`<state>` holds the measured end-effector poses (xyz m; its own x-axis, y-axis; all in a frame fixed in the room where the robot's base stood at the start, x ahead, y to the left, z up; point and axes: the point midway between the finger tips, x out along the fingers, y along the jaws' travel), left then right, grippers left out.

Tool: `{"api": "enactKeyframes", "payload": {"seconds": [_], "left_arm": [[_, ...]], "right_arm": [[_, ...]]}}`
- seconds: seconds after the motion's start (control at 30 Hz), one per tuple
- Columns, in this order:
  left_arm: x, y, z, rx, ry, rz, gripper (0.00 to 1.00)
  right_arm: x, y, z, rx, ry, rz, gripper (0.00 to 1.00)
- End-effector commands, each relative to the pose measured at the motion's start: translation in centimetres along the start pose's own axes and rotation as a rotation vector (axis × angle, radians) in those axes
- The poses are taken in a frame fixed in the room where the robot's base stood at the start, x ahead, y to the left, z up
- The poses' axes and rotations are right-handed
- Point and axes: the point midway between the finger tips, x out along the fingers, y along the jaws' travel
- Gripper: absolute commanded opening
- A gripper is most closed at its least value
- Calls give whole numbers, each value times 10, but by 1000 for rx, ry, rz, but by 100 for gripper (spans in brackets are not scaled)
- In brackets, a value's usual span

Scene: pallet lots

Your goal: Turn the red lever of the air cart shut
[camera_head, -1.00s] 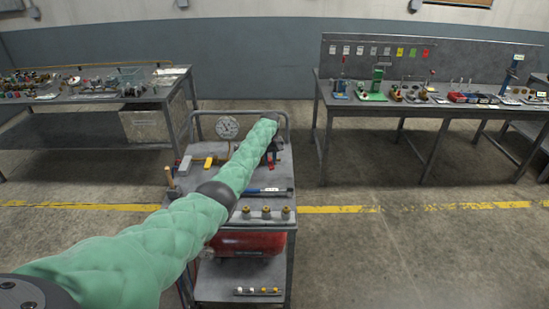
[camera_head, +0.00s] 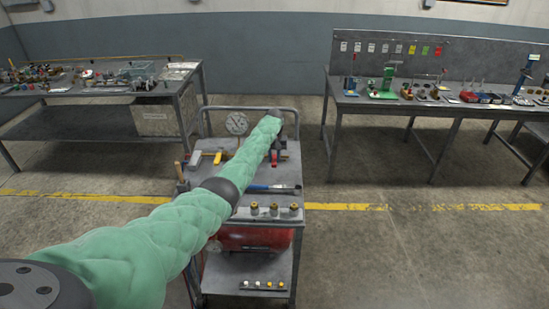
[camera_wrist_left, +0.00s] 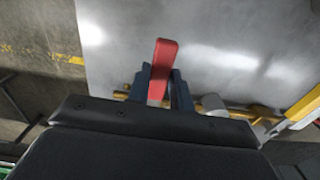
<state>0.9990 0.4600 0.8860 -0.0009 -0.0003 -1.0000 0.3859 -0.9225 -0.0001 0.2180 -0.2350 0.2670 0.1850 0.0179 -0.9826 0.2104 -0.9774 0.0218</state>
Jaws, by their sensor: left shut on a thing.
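The air cart (camera_head: 225,271) stands in the middle of the head view, with a red tank (camera_head: 238,240) below its top. My left arm reaches across the cart top. My left gripper (camera_head: 276,156) is at the cart's far right side, small and partly hidden by the arm. In the left wrist view, my left gripper (camera_wrist_left: 158,85) has its dark fingers on both sides of the red lever (camera_wrist_left: 163,60) and is shut on it. The lever's end sticks out beyond the fingers. Its base is hidden by the gripper. My right gripper is not in view.
A round gauge (camera_head: 236,123), a yellow-handled part (camera_head: 218,158) and a blue-handled tool (camera_head: 270,188) are on the cart. Several brass fittings (camera_head: 274,209) line its front edge. Workbenches stand behind left (camera_head: 75,92) and right (camera_head: 400,104). Floor to the right is clear.

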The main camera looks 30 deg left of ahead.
Motion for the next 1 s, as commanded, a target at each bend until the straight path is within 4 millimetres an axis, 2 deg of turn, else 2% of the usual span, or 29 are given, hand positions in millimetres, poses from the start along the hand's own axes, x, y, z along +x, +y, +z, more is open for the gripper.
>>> {"api": "enactKeyframes", "payload": {"seconds": [0.03, 0.07, 0.13, 0.17, 0.53, 0.67, 0.8, 1.0], "left_arm": [[-2, -1, -1, 0, 4, -1, 0], [-2, -1, -2, 0, 4, -1, 28], [-2, -1, -1, -1, 4, 0, 41], [-2, -1, -1, -1, 3, 0, 44], [-5, -1, -1, -1, 3, 0, 44], [-20, -1, -2, -1, 5, 1, 44], [-43, -1, -2, -1, 5, 1, 44], [-68, -1, -2, -1, 3, 0, 44]], "right_arm": [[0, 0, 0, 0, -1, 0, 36], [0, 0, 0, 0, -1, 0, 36], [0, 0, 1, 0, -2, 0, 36], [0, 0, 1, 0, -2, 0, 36], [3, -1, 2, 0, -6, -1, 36], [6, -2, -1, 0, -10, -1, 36], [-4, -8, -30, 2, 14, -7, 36], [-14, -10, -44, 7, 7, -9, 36]]}}
